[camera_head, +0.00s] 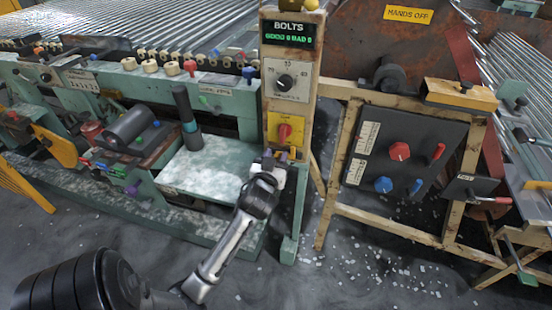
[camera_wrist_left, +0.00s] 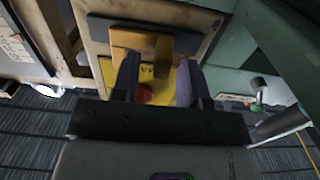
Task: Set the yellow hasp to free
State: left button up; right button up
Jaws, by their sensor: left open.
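An ochre-yellow bar (camera_wrist_left: 138,40) with a stubby upright tab (camera_wrist_left: 163,56) is fixed to the post's front in the left wrist view; it looks like the yellow hasp. It lies beside a yellow plate with a red knob. My left gripper (camera_wrist_left: 158,68) is open, its two dark fingers pointing at the post on either side of the tab. I cannot tell whether they touch it. In the head view my left gripper (camera_head: 280,156) is just below the yellow plate (camera_head: 285,130) and largely hides the hasp. My right gripper is not in view.
The post carries a red knob (camera_head: 284,132), a black dial (camera_head: 285,83) and a lit display (camera_head: 289,34). A pale green ledge (camera_head: 215,172) lies left of it. A dark panel (camera_head: 395,165) with red and blue knobs stands right. The speckled floor in front is mostly clear.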

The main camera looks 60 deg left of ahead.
pick_arm(q)
jog(key=shift+w+a, duration=0.1)
jog(key=shift+w, duration=0.05)
jog(key=shift+c, duration=0.3)
grip_shut()
dwell(0.3)
